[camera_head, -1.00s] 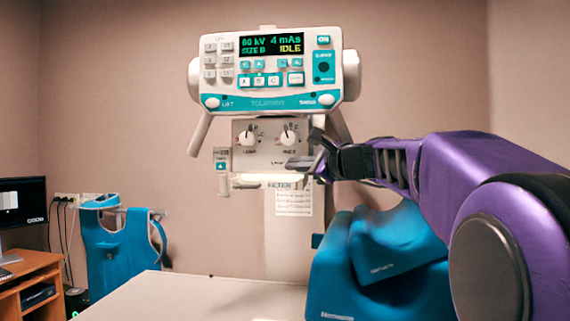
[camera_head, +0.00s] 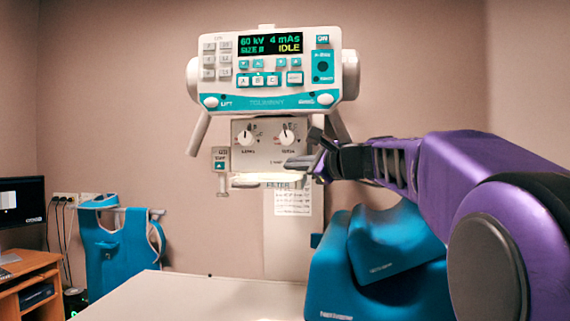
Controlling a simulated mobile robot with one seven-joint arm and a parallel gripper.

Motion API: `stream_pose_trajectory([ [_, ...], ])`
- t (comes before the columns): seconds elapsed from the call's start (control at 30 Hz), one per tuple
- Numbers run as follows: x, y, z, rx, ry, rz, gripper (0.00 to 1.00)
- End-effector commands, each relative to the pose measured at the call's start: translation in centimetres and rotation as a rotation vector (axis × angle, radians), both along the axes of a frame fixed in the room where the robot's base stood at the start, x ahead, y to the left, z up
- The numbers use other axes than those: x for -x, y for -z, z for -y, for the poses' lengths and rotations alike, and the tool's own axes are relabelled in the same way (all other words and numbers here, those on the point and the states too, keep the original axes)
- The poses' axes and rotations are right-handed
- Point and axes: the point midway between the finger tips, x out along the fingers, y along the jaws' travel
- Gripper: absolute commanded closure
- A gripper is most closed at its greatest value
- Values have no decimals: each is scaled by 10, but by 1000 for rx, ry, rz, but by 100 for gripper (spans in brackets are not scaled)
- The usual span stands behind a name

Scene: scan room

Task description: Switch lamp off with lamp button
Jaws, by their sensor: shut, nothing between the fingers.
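The collimator box (camera_head: 262,136) hangs under the control console, with two round knobs on its front. A small label, too small to read surely, sits low on its front, left of my fingertips. A bright strip, the lit lamp (camera_head: 262,178), glows along the box's underside. My gripper (camera_head: 299,163) reaches in from the right, shut and empty, with its dark fingertips at the lower right of the box front. The fingers cover that corner, and I cannot make out the lamp button there. I cannot tell whether the fingertips touch the box.
The control console (camera_head: 270,72) above shows 60 kV, 4 mAs and IDLE. A small hand switch (camera_head: 221,165) hangs left of the box. The pale table (camera_head: 190,297) below is clear. Blue cushions (camera_head: 345,280) lie under my arm. A blue apron (camera_head: 112,255) hangs at the left.

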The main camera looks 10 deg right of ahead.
Motion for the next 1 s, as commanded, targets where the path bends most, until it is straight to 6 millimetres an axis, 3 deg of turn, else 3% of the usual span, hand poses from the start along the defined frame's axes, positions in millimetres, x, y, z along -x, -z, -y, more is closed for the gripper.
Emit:
stream_pose_trajectory([
  [1.0,-8,0,3,1,0,0,100],
])
